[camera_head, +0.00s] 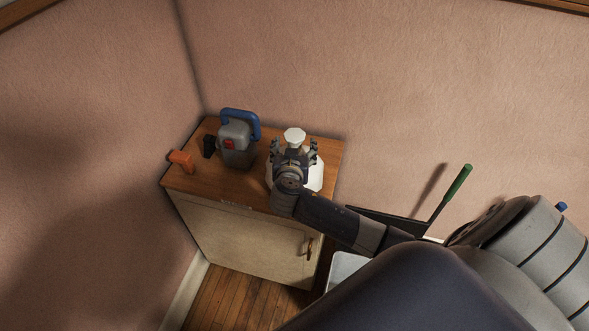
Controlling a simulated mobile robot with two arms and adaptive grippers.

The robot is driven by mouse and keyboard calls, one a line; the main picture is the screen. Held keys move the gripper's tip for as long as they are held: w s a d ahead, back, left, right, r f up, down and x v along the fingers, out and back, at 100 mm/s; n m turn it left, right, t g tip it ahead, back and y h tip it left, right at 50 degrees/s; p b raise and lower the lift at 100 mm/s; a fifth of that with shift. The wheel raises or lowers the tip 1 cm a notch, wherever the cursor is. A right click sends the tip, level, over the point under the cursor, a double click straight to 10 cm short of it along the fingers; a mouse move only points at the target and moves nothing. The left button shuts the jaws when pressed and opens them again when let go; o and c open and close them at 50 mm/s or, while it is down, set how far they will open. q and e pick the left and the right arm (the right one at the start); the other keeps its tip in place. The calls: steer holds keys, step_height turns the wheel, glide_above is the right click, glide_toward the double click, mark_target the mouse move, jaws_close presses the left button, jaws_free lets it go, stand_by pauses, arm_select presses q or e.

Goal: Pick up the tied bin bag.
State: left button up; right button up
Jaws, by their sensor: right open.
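The tied bin bag (316,178) is white and sits on the wooden top of a small cabinet, near its right end. Its knotted top (295,135) shows just beyond my right gripper. My right gripper (295,148) is open over the bag, with one finger to each side of it below the knot as seen here. The gripper and wrist hide the middle of the bag. I cannot tell whether the fingers touch it. My left gripper is not in view.
On the cabinet top (210,183), left of the bag, stand a grey container with a blue handle (237,150), a small black item (208,146) and an orange item (182,160). Walls close in behind and left. A green-handled tool (457,185) is at right.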

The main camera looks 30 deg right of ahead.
steer(key=shift+p+x, duration=0.5)
steer(key=shift+x, duration=1.25)
steer(key=shift+r, duration=0.15)
jaws_close()
